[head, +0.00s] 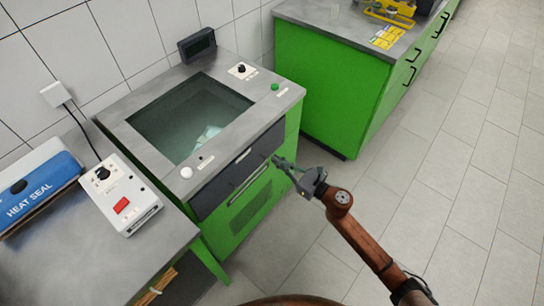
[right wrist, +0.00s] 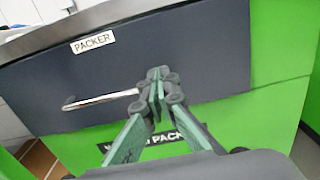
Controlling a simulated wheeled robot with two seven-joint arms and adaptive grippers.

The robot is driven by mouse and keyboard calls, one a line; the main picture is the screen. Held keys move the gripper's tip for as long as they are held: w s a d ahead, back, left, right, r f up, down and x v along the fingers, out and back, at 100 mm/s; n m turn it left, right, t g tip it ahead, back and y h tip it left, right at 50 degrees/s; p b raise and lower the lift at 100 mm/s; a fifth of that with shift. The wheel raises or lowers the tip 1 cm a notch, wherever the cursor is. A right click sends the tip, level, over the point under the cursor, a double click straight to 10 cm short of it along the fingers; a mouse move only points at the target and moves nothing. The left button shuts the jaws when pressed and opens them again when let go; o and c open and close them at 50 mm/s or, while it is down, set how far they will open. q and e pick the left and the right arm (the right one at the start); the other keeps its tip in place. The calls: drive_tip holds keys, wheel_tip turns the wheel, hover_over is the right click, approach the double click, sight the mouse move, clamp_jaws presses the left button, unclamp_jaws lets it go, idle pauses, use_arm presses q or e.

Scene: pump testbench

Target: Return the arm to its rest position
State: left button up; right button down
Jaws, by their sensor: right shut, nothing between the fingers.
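My right gripper (head: 276,160) is shut and empty in front of the green packer cabinet, close to its dark front panel. In the right wrist view the fingertips (right wrist: 155,75) meet, just right of the bar handle (right wrist: 98,100) on the dark panel (right wrist: 200,62). I cannot tell whether they touch the panel. My right arm (head: 355,230) reaches in from the lower right. My left gripper is not in view.
The packer cabinet (head: 292,92) has a sunken dark window in its top, with a pale item seen through it. A heat sealer (head: 40,188) and a white control box (head: 120,195) stand at left. Another green cabinet (head: 330,85) stands behind. The tiled floor at right is clear.

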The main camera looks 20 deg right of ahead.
use_arm(q)
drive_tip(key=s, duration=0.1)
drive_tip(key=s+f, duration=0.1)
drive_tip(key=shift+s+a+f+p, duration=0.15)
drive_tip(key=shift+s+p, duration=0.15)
drive_tip(key=shift+p, duration=0.1)
use_arm(e)
drive_tip(key=v, duration=0.8)
drive_tip(key=shift+s+d, duration=0.2)
drive_tip(key=shift+s, duration=0.1)
